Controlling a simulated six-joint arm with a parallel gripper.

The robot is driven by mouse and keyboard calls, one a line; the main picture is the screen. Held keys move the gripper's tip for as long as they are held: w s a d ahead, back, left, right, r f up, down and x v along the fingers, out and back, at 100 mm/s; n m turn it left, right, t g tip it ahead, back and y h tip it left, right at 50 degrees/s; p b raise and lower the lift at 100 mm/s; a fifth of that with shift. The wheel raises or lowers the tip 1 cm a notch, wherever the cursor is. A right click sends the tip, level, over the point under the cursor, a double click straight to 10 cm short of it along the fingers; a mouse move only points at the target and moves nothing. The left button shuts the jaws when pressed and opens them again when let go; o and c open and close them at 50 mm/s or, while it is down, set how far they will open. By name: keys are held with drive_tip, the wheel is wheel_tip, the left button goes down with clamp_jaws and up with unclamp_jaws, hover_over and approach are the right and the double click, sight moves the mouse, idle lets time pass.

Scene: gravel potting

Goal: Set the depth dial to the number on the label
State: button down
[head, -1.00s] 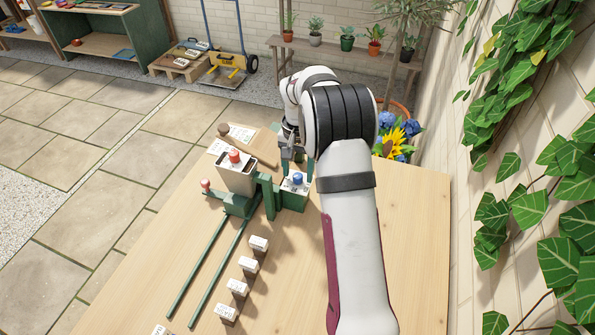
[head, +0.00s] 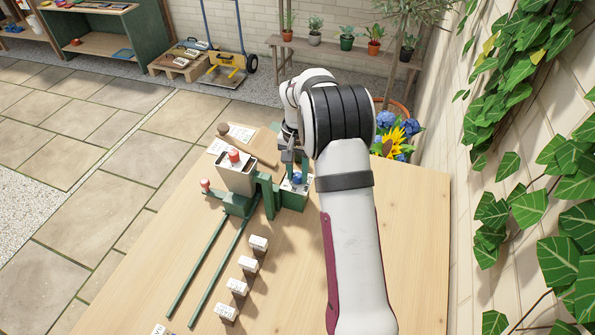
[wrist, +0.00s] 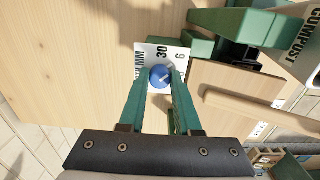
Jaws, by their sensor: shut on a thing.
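The blue depth dial (wrist: 160,77) sits on a white scale plate (wrist: 143,52) that shows "30" and "6" in the wrist view. My gripper (wrist: 161,82) has its two green fingers on either side of the dial, shut on it. In the head view the dial (head: 297,179) tops a green box (head: 292,199), and my gripper (head: 292,156) is over it, partly hidden by my arm.
A hopper with a red knob (head: 235,173) stands left of the dial box. Green rails (head: 215,265) run toward the front. Several small white-topped blocks (head: 248,264) stand in a row. The table (head: 290,290) is clear around my arm.

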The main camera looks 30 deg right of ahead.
drive_tip(key=shift+n, duration=0.3)
drive_tip(key=n, duration=0.3)
drive_tip(key=shift+n, duration=2.6)
drive_tip(key=c, duration=0.6)
unclamp_jaws()
